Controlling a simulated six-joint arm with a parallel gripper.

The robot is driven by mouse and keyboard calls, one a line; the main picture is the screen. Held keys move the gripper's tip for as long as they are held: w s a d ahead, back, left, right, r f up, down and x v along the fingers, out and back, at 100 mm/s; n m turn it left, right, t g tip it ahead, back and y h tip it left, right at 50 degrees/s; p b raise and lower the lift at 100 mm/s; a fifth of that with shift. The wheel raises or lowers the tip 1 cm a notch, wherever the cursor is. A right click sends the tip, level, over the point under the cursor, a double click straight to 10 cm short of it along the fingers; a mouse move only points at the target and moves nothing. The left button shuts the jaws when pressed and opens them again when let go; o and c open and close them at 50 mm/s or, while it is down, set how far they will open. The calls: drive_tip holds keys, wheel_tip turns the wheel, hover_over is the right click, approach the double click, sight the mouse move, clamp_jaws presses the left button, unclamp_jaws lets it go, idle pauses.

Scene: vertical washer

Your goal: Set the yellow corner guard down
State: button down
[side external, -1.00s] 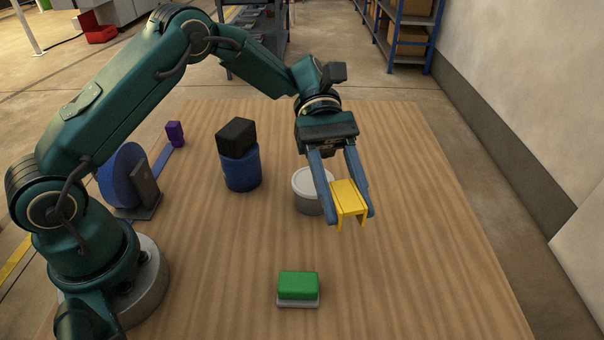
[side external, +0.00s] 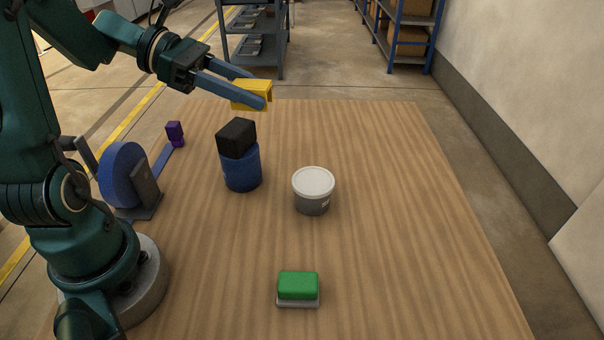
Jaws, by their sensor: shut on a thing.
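The yellow corner guard (side external: 250,92) is a bent yellow piece held in the air near the back edge of the table. My gripper (side external: 252,88) is shut on it, with one blue finger on each side. In the picture the guard appears above the black block on the blue cylinder, and its exact height over the table is hard to tell. The wooden table (side external: 400,230) lies below with a wide bare area.
A black block (side external: 236,137) sits on a blue cylinder (side external: 242,170). A lidded grey tub (side external: 313,192) stands mid-table. A green block (side external: 298,286) lies at the front. A blue disc on a stand (side external: 124,175) and a purple block (side external: 175,133) are at left. The right side is clear.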

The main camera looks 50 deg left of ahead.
drive_tip(key=shift+w+a+f, duration=0.15)
drive_tip(key=shift+w+a, duration=0.05)
drive_tip(key=shift+a, duration=0.05)
drive_tip(key=w+d+f+m+g, duration=0.1)
drive_tip(key=d+f, duration=0.3)
drive_tip(key=d, duration=0.2)
drive_tip(key=d+f+m+g+h, duration=0.1)
drive_tip(key=d+f, duration=0.3)
drive_tip(key=d, duration=0.2)
drive_tip(key=w+d+f+m+g, duration=0.1)
drive_tip(key=d+f, duration=0.3)
drive_tip(key=d, duration=0.3)
drive_tip(key=shift+w+f+h, duration=0.35)
drive_tip(key=shift+f+h, duration=0.05)
drive_tip(key=shift+f, duration=2)
